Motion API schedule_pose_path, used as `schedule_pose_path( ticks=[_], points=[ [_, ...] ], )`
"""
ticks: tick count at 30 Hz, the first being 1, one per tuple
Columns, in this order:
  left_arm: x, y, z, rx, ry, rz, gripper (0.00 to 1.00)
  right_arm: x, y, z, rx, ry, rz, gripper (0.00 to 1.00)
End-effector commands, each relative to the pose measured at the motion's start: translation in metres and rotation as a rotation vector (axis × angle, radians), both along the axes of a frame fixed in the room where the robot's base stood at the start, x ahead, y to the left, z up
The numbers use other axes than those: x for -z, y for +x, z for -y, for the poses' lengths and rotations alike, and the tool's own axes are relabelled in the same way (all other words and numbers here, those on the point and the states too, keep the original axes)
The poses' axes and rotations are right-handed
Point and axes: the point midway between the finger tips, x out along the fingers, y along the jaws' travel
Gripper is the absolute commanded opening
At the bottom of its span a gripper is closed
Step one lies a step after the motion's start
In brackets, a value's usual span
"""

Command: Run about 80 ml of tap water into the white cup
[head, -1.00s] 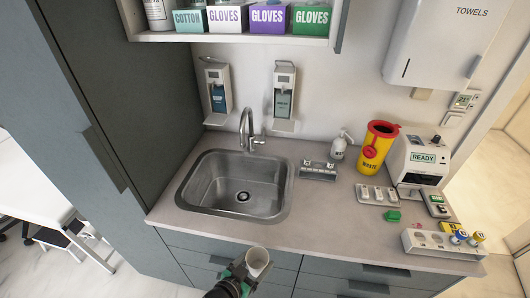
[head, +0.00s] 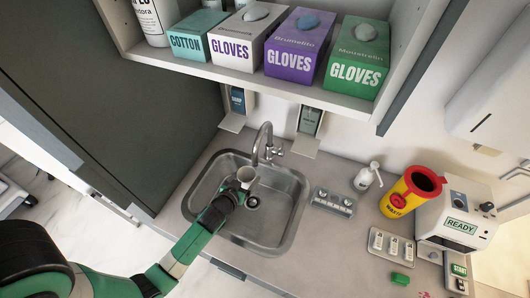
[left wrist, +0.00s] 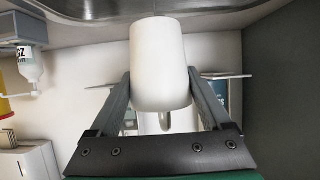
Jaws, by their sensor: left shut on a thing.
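The white cup (head: 247,173) is over the steel sink (head: 190,205), with its open mouth up, right by the end of the tap spout (head: 265,140). My left gripper (head: 243,184) is shut on the cup. In the left wrist view the white cup (left wrist: 160,62) sits between the two fingers of my left gripper (left wrist: 160,92). I cannot see any water running, and the inside of the cup is too small to tell its fill. My right gripper is not in view.
A shelf with glove boxes (head: 298,45) hangs above the sink. Two wall dispensers (head: 308,125) are behind the tap. A pump bottle (head: 366,177), a yellow waste bin (head: 408,195) and a READY device (head: 458,222) stand to the right. A small rack (head: 333,201) is beside the sink.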

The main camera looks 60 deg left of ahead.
Motion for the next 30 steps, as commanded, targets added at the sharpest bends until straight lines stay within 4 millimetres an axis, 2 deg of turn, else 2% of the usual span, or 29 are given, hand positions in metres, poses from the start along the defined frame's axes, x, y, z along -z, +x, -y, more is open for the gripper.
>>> schedule_pose_path(
  ticks=[10, 13, 16, 23, 24, 26, 30],
  points=[
    [0.000, 0.000, 0.000, 0.001, 0.000, 0.000, 0.28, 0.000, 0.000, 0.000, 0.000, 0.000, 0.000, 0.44],
    [0.006, 0.000, 0.000, 0.001, 0.000, -0.001, 0.28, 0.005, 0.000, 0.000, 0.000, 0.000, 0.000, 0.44],
    [0.020, 0.000, 0.000, 0.001, 0.000, -0.001, 0.28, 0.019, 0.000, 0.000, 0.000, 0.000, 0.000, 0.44],
    [0.068, 0.000, 0.000, 0.001, -0.001, -0.002, 0.28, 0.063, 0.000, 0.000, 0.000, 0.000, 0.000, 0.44],
    [0.070, 0.003, -0.002, 0.001, 0.000, 0.001, 0.28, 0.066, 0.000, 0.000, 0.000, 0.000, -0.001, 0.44],
    [0.061, 0.015, -0.011, -0.001, 0.002, 0.003, 0.28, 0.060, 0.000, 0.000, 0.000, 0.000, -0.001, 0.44],
    [0.061, 0.036, -0.028, -0.001, 0.000, 0.003, 0.28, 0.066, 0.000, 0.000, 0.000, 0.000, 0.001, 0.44]
  ],
)
